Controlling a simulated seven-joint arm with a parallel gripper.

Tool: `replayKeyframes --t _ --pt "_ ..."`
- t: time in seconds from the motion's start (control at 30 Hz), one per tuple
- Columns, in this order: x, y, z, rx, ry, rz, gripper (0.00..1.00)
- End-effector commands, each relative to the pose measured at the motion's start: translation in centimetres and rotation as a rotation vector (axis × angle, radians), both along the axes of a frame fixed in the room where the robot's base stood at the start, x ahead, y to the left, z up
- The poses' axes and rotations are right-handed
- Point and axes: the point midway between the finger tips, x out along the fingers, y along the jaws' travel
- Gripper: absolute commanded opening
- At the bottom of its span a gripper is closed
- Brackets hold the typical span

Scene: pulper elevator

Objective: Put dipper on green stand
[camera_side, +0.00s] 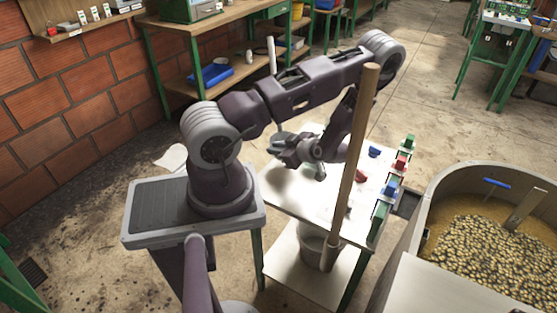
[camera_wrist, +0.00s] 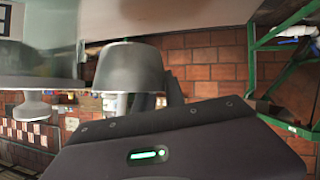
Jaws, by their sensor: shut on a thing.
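My gripper (camera_side: 284,149) is over the back left part of the white table, pointing left. It is shut on what looks like the dipper, whose pale upright handle (camera_side: 271,54) rises behind my arm. A small pale bowl shape (camera_side: 281,136) shows beside the fingers. In the wrist view a grey rounded cup shape (camera_wrist: 130,68) is close to the camera; I cannot tell whether it is dipper or finger. A green stand (camera_side: 409,142) is at the table's back right corner, apart from my gripper. Another green piece (camera_side: 377,221) is at the front right edge.
A red stand (camera_side: 400,164) and a blue stand (camera_side: 387,190) line the table's right edge. A blue piece (camera_side: 374,152) and red piece (camera_side: 361,176) lie on the tabletop. A tall wooden pole (camera_side: 352,150) stands in front. A large tank (camera_side: 432,200) is at the right.

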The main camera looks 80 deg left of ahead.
Motion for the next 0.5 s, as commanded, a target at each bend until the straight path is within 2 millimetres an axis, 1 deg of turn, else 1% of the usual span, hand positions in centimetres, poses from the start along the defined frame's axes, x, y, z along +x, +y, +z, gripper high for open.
replayKeyframes --t 0.07,0.2,0.3,0.5 --pt "0.0 0.0 -0.6 0.002 0.000 0.001 0.00" --pt "-0.1 0.0 -3.3 -0.001 0.002 0.000 0.00" --pt "-0.1 0.0 -4.5 0.001 0.000 0.001 0.00" --pt "0.0 0.0 -4.6 0.001 -0.002 0.000 0.00"
